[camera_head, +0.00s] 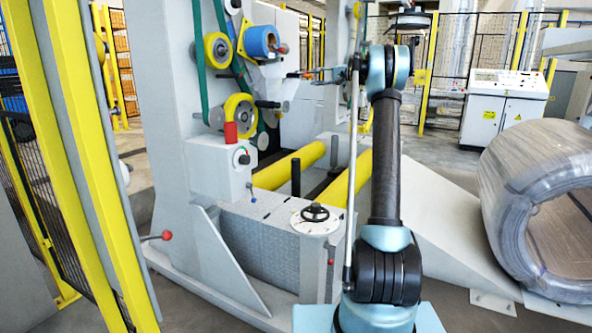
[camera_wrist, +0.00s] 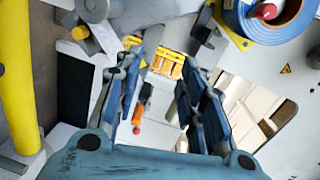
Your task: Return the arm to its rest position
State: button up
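My arm stands right of centre in the head view, its dark upper link upright above blue joints. At the top it bends, and a thin dark end that looks like my gripper (camera_head: 308,74) points left towards the wrapping machine (camera_head: 165,120). In the wrist view my gripper (camera_wrist: 163,78) has its two blue-black fingers spread apart, with nothing held between them. Beyond the gap are yellow and orange parts and a pale floor. The blue tape roll (camera_wrist: 268,15) is at the upper right of the wrist view; it also shows on the machine in the head view (camera_head: 259,41).
A wrapped coil (camera_head: 535,185) lies at the right beside a grey ramp (camera_head: 440,215). Yellow fence posts (camera_head: 70,120) stand at the left. A white control cabinet (camera_head: 503,105) is behind.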

jog(key=s+a+f+n+g+h, duration=0.1)
jog(key=s+f+h, duration=0.3)
jog(key=s, duration=1)
jog(key=s+a+f+n+g+h, duration=0.15)
jog(key=s+f, duration=0.35)
jog(key=s, duration=0.9)
jog(key=s+f+g+h, duration=0.2)
jog(key=s+f, duration=0.3)
jog(key=s, duration=0.9)
jog(key=s+d+f+h, duration=0.2)
jog(key=s+d+f, duration=0.1)
jog(key=s+f, duration=0.6)
jog(key=s+d+f+n+h, duration=0.1)
jog(key=s+d+f+h, duration=0.2)
jog(key=s+f, duration=0.6)
jog(key=s+d+f+h, duration=0.2)
jog(key=s+d+f, duration=0.3)
jog(key=s+f, duration=0.4)
jog(key=s, duration=0.5)
jog(key=shift+d+f+g+h, duration=0.15)
jog(key=shift+f+g+h, duration=0.2)
jog(key=shift+n, duration=0.25)
jog(key=shift+w+f, duration=0.2)
jog(key=shift+w, duration=0.2)
